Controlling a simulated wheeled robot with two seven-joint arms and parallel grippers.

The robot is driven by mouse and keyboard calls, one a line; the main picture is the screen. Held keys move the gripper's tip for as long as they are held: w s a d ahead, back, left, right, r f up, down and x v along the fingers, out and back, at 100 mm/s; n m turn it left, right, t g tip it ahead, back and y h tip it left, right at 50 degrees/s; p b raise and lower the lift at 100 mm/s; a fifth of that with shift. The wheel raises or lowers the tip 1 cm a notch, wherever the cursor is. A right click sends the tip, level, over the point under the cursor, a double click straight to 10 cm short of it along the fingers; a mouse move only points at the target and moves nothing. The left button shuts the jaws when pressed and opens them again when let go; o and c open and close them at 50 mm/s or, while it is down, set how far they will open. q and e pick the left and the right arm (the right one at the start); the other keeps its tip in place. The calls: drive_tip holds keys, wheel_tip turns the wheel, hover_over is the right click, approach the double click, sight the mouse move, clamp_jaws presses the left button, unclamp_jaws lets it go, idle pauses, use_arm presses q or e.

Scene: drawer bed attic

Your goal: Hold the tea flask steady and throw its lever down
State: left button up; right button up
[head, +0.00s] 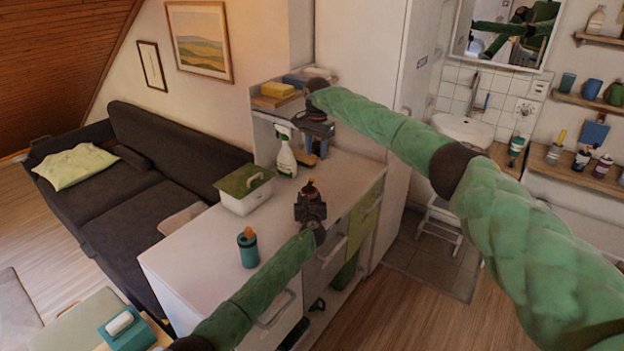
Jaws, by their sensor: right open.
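A teal flask-like bottle (248,250) with a dark collar and an orange top stands upright on the white counter, left of my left forearm; I cannot make out a lever on it, nor be sure it is the tea flask. My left gripper (310,200) is over the counter, right of the bottle and apart from it. A small dark and orange-brown thing shows at its far end; whether it is held is unclear. My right gripper (315,148) is open and points down at the far end of the counter, right of a spray bottle.
The counter (195,262) also bears a white box with a green lid (245,190) and a white-green spray bottle (286,158). Yellow and blue items lie on a raised shelf (275,102) behind. Drawers (327,262) line the counter's right side. Its near left top is clear.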

sight(310, 185)
drive_tip(key=shift+m+t, duration=0.3)
drive_tip(key=shift+m, duration=0.2)
drive_tip(key=f, duration=0.3)
drive_tip(key=a+f, duration=0.1)
drive_tip(key=f, duration=0.7)
drive_tip(key=shift+s+a+f, duration=0.15)
drive_tip(key=shift+a+f, duration=0.05)
drive_tip(key=shift+f, duration=0.05)
clamp_jaws()
